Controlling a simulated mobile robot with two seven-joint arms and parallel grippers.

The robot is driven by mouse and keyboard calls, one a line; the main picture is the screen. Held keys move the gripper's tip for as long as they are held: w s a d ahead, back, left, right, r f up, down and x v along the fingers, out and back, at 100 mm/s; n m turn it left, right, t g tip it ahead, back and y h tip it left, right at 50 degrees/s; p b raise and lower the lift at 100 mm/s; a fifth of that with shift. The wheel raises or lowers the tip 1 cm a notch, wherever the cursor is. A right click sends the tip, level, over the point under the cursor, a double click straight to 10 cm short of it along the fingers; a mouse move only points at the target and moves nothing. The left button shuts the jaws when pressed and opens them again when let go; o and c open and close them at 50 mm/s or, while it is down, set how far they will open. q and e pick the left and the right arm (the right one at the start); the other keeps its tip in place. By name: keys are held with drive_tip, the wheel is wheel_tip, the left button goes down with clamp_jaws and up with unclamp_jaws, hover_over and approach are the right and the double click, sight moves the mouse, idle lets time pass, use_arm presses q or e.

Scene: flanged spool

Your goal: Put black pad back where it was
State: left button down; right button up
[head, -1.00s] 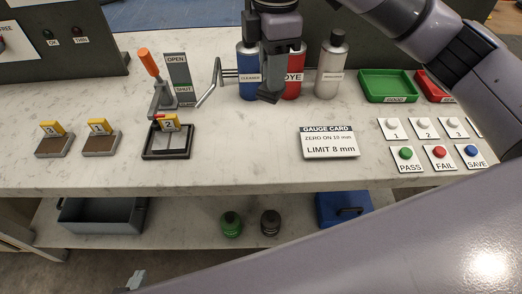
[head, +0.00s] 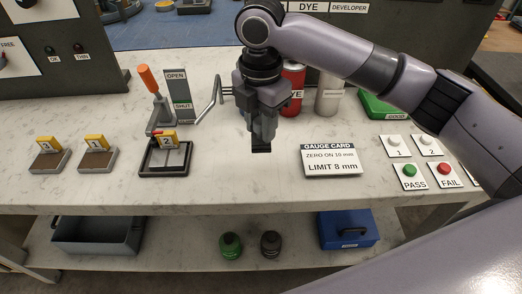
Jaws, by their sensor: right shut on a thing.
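My right gripper (head: 262,132) points down over the bench between the black tray and the gauge card. It is shut on a small black piece (head: 261,149) at its fingertips, which looks like the black pad; the fingers hide most of it. A black-framed tray (head: 164,159) with grey plates and a yellow marker 2 (head: 167,140) sits to the left of it. Two blocks with brown tops stand further left, marked 1 (head: 97,160) and 3 (head: 49,161). My left gripper is not in view.
A clamp with an orange handle (head: 149,79) and an OPEN/SHUT plate (head: 177,92) stands behind the tray. A red DYE bottle (head: 292,90) stands behind my right gripper. The gauge card (head: 330,160) lies to its right. Bare bench lies between tray and card.

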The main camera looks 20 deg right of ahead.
sight(260, 120)
drive_tip(key=shift+f, duration=3.75)
drive_tip(key=o, duration=1)
drive_tip(key=shift+f, duration=0.1)
wheel_tip(260, 120, up, 12)
drive_tip(key=shift+r, duration=0.15)
